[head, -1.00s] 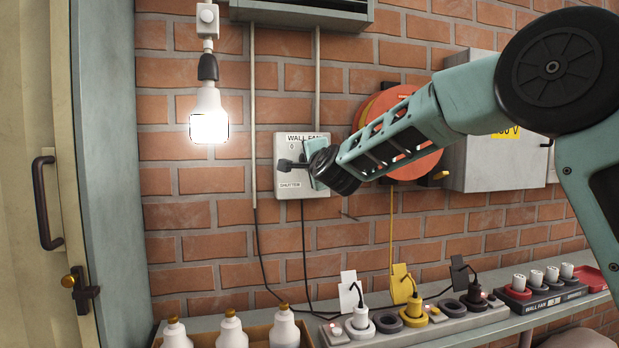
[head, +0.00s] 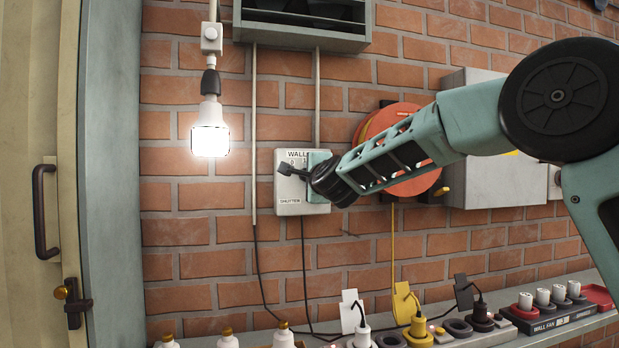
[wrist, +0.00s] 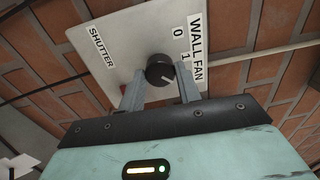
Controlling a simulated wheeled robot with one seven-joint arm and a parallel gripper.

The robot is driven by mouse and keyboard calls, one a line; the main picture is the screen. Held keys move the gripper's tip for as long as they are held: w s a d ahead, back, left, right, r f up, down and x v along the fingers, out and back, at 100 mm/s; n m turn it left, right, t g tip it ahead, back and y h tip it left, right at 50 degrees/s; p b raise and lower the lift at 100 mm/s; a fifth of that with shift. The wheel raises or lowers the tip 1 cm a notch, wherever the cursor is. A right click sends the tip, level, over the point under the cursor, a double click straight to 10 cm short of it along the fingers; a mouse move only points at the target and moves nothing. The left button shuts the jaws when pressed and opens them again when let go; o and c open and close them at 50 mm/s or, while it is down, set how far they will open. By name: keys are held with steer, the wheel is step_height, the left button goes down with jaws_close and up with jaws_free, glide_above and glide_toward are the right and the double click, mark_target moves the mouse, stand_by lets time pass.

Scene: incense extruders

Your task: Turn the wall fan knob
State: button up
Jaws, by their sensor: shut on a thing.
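The wall fan control box (head: 290,208) is a pale plate on the brick wall, labelled WALL FAN with 0 and 1, and SHUTTER at the other end. In the wrist view the plate (wrist: 125,45) fills the upper middle. The round black knob (wrist: 160,68) with a white mark sits beside the 0 and 1; I cannot tell exactly which one the mark points to. My gripper (head: 287,171) is at the box in the head view. In the wrist view my gripper (wrist: 160,82) is shut on the knob, one grey finger on each side.
A lit bulb (head: 210,135) hangs left of the box. An orange-red reel (head: 408,180) and a grey cabinet (head: 500,182) are on the wall behind my arm. Plugs and cables line the shelf below, with a black WALL FAN block (head: 548,322) at right.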

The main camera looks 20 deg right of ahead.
steer(key=o, duration=1)
steer(key=shift+c, duration=0.2)
steer(key=shift+s, duration=0.1)
steer(key=s+b, duration=0.3)
steer(key=s, duration=1.4)
steer(key=shift+s+f, duration=0.15)
steer(key=shift+f, duration=0.1)
